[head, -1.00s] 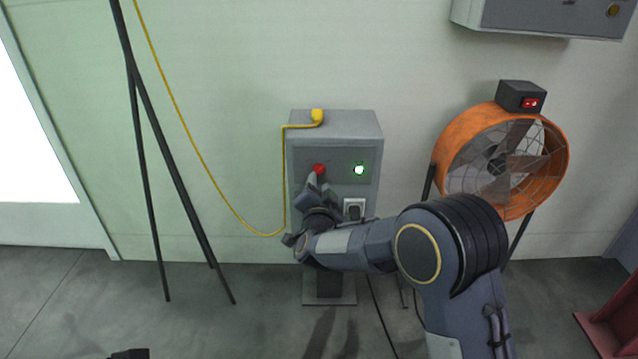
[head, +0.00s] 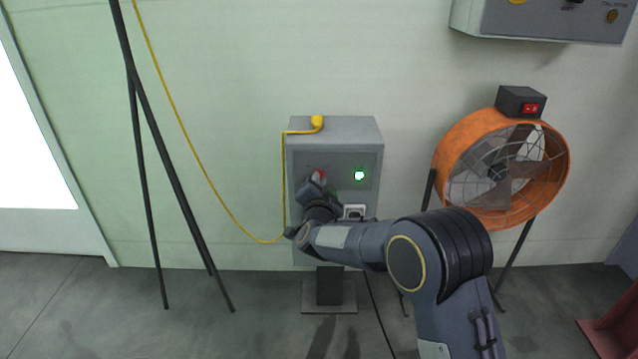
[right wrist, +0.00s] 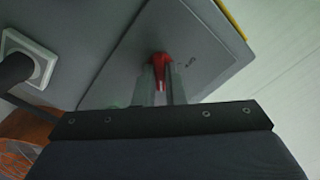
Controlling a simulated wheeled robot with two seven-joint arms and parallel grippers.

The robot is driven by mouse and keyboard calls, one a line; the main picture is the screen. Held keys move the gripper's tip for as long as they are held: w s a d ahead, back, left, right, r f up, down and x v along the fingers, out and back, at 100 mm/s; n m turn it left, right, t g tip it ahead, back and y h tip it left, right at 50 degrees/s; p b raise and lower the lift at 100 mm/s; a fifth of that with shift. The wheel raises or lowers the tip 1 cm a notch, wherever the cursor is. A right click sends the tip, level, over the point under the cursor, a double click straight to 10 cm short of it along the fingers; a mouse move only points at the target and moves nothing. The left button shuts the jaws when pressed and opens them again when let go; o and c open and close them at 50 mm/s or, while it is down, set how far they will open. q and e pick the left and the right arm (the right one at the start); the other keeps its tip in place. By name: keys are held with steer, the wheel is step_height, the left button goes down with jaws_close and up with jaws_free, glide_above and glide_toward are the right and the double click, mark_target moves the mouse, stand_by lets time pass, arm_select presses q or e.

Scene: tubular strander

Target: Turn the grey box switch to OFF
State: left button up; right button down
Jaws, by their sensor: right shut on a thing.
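The grey box (head: 335,131) stands on a short post against the wall. Its front panel (head: 338,160) carries a red switch knob (head: 321,175) on the left and a lit green lamp (head: 359,175) on the right. My right gripper (head: 317,184) is at the knob, partly covering it in the head view. In the right wrist view its fingers (right wrist: 162,84) are shut on the red knob (right wrist: 160,60). The panel lettering is too small to read, and the knob's exact angle cannot be told. My left gripper is out of view.
A white socket (head: 354,211) with a black plug sits low on the box. A yellow cable (head: 196,164) runs to the box top. An orange fan (head: 448,152) stands right, a black tripod (head: 163,150) left. A grey control box (head: 545,20) hangs upper right.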

steer(key=shift+n+p, duration=4.6)
steer(key=shift+n, duration=4.5)
steer(key=c, duration=1.5)
jaws_free()
